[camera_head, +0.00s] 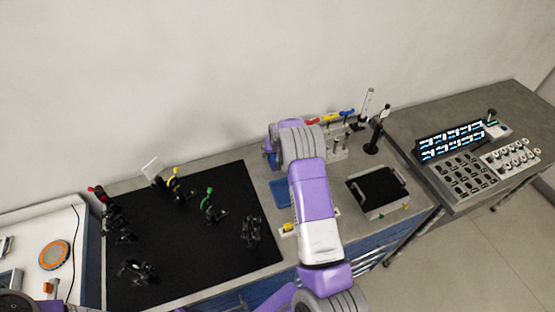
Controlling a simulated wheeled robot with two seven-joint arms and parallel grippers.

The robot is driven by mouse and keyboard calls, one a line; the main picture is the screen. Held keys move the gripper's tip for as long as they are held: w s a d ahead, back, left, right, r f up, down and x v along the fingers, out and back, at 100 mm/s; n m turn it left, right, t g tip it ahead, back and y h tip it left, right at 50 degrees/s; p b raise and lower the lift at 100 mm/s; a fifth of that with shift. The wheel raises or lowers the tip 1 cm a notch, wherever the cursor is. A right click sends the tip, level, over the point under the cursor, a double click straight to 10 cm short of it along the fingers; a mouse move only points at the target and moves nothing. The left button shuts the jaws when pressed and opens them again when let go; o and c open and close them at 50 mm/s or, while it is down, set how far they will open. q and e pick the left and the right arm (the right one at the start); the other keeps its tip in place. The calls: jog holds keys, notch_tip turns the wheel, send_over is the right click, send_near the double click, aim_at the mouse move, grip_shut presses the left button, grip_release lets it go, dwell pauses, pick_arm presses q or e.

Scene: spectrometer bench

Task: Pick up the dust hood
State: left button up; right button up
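Nothing in view can be surely told as the dust hood. The likeliest thing is a low box with a black top (377,186) and a pale grey handle on each side, standing on the bench right of my arm. A purple, grey and white arm of mine, which seems to be the right one, rises from the bottom middle over the bench. Its wrist is left of the black-topped box and apart from it in the picture. Its fingertips are hidden behind the arm.
A black mat (185,270) holds several small optic mounts. A blue tray (281,193) lies partly behind my arm. A rack with coloured handles (338,142) and a black stand (374,137) stand behind. A control console (466,180) is on the right table. A white surface (62,222) lies left.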

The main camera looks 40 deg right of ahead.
jog(key=shift+w+d+f, duration=0.1)
jog(key=shift+w+f, duration=0.05)
jog(key=shift+f, duration=0.2)
jog(key=shift+r, duration=0.15)
jog(key=shift+c, duration=0.6)
jog(key=c, duration=0.8)
